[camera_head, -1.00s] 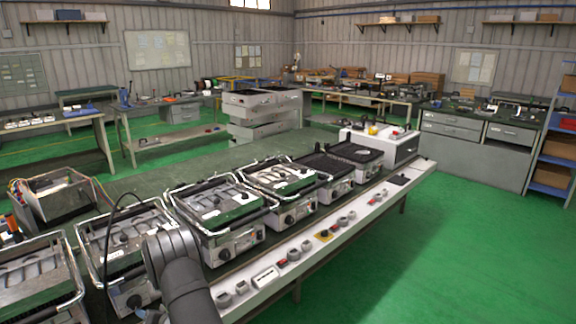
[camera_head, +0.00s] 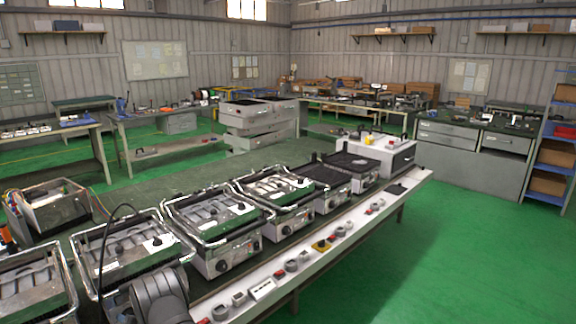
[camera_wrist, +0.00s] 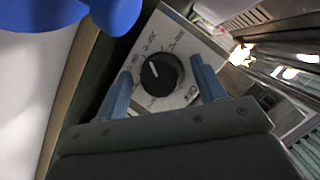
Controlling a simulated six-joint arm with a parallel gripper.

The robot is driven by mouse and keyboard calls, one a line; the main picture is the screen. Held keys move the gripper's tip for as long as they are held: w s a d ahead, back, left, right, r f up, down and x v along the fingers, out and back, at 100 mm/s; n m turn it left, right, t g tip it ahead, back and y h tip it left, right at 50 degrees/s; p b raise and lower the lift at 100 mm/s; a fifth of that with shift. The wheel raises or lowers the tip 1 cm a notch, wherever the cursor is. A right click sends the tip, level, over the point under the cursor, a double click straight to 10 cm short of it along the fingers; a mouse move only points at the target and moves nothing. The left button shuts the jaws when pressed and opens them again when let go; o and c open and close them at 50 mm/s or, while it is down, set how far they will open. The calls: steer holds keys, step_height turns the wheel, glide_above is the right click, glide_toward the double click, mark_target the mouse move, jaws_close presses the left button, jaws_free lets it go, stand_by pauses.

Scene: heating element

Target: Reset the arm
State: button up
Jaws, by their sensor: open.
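My gripper (camera_wrist: 161,68) is open in the wrist view, with its two blue-grey fingers apart. Between and beyond the fingertips is a black round knob (camera_wrist: 160,75) with a white pointer line, on a pale panel (camera_wrist: 183,38) with printed marks. The knob is not clasped; I cannot tell how far the fingertips are from it. In the head view my dark arm link (camera_head: 160,298) shows at the bottom, in front of the grill-like heating units. My gripper is hidden in that view.
A row of heating units (camera_head: 215,248) with raised metal handles lines the bench. A white front ledge (camera_head: 330,258) carries several small switches and knobs. A blue rounded object (camera_wrist: 70,12) shows at the top left of the wrist view. The green floor (camera_head: 470,250) at right is clear.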

stand_by(0.3)
steer(key=v, duration=1.7)
steer(key=x, duration=1.7)
steer(key=shift+a, duration=0.15)
steer(key=shift+n+t+h, duration=0.5)
steer(key=shift+n+h, duration=0.3)
steer(key=shift+n, duration=0.4)
steer(key=shift+s+n+t+h, duration=0.1)
steer(key=shift+n+t+h, duration=0.7)
steer(key=shift+n, duration=0.8)
